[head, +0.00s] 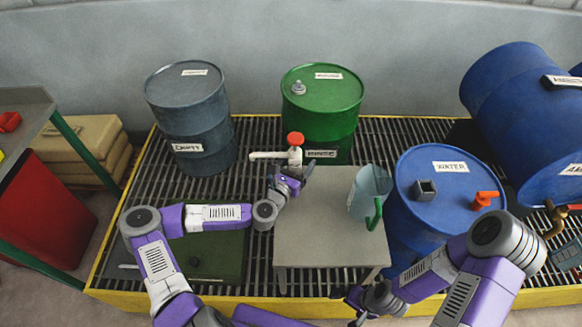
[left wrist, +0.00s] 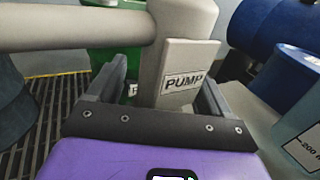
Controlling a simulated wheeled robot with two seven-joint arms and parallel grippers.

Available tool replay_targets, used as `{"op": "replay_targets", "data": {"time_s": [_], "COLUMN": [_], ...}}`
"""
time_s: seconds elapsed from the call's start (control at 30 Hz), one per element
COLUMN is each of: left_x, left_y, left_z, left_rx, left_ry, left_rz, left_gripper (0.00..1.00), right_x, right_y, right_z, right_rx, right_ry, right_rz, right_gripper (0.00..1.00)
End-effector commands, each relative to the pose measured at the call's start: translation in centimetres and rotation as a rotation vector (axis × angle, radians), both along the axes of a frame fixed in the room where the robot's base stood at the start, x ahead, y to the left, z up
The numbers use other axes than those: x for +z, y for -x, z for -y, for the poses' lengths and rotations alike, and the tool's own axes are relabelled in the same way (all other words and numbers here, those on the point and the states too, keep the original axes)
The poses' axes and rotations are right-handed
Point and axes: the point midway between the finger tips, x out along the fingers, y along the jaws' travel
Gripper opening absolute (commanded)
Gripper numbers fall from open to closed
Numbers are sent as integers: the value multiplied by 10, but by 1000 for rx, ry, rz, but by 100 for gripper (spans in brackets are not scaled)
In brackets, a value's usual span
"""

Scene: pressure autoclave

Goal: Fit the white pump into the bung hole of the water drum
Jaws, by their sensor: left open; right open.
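The white pump (head: 294,157) with a red top and a side spout stands at the back of the grey table, in front of the green drum. My left gripper (head: 290,177) is open at the pump; in the left wrist view the pump's body with its PUMP label (left wrist: 183,82) shows between the open fingers (left wrist: 162,88). Whether they touch it I cannot tell. The blue WATER drum (head: 445,215) stands upright right of the table. A dark square fitting (head: 425,188) sits on its lid, perhaps at the bung hole. My right gripper (head: 361,303) is open and empty near the table's front right.
A clear jug (head: 370,190) with a green handle stands on the grey table (head: 318,232) between pump and WATER drum. An orange piece (head: 487,200) lies on that drum's lid. A grey drum (head: 190,110), green drum (head: 322,105) and tilted blue drum (head: 525,110) stand around.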

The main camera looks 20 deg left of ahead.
Motion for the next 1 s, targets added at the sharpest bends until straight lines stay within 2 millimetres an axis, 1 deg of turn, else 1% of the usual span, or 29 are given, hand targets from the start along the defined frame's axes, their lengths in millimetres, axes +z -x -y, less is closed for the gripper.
{"op": "replay_targets", "data": {"time_s": [0.13,0.17,0.6,0.63,0.87,0.97,1.0], "left_x": [0,0,0,1,3,14,21], "left_y": [0,0,0,0,0,0,0], "left_z": [0,0,0,0,0,0,0], "left_rx": [0,0,0,0,0,0,0], "left_ry": [0,0,0,0,-1,0,1], "left_rz": [0,0,0,2,2,4,4], "left_gripper": [80,79,11,9,9,9,9], "right_x": [0,0,0,0,2,7,10], "right_y": [0,0,0,0,0,0,0], "right_z": [0,0,0,0,0,0,0], "right_rx": [0,0,0,0,0,0,0], "right_ry": [0,0,0,0,0,0,0], "right_rz": [0,0,0,0,0,0,0], "right_gripper": [100,100,100,100,100,100,100]}}
